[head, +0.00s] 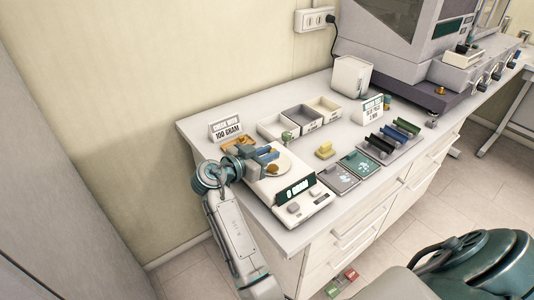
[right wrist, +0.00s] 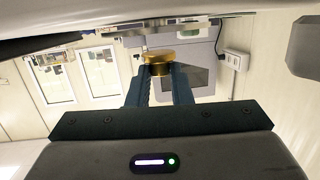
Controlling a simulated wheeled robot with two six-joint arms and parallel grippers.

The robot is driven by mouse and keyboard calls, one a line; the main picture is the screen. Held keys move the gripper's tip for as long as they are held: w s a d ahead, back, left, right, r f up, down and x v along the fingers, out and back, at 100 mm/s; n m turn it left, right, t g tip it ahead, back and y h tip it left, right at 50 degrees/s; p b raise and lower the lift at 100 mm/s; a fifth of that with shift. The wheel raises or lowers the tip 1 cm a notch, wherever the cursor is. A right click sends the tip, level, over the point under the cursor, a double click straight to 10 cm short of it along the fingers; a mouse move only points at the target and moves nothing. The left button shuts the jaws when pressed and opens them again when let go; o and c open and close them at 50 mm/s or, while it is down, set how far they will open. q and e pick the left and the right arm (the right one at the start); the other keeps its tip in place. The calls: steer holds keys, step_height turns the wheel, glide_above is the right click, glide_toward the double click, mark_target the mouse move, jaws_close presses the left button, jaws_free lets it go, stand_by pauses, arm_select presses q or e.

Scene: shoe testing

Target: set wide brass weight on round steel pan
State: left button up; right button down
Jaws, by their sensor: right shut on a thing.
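The wide brass weight (right wrist: 158,58) is a short gold disc between the blue fingertips of my right gripper (right wrist: 160,72) in the right wrist view. The round steel pan (head: 284,167) is a pale disc on top of the scale, directly below, partly hidden by the gripper. Whether the weight touches the pan is hard to tell. The scale display (head: 292,190) reads 0 GRAM.
A 100 GRAM sign (head: 228,131) stands behind the gripper, near a brass-coloured holder (head: 233,143). Open bins (head: 300,118) stand behind the scale. Right of it are dark pads (head: 337,177), a yellow block (head: 325,150) and several coloured blocks (head: 393,137).

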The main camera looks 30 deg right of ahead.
stand_by(0.4)
steer(key=shift+b, duration=0.4)
steer(key=shift+b, duration=0.55)
stand_by(0.8)
stand_by(0.4)
steer(key=shift+f+b, duration=1.05)
steer(key=shift+b, duration=0.2)
steer(key=c, duration=1.2)
jaws_free()
steer(key=shift+c, duration=0.2)
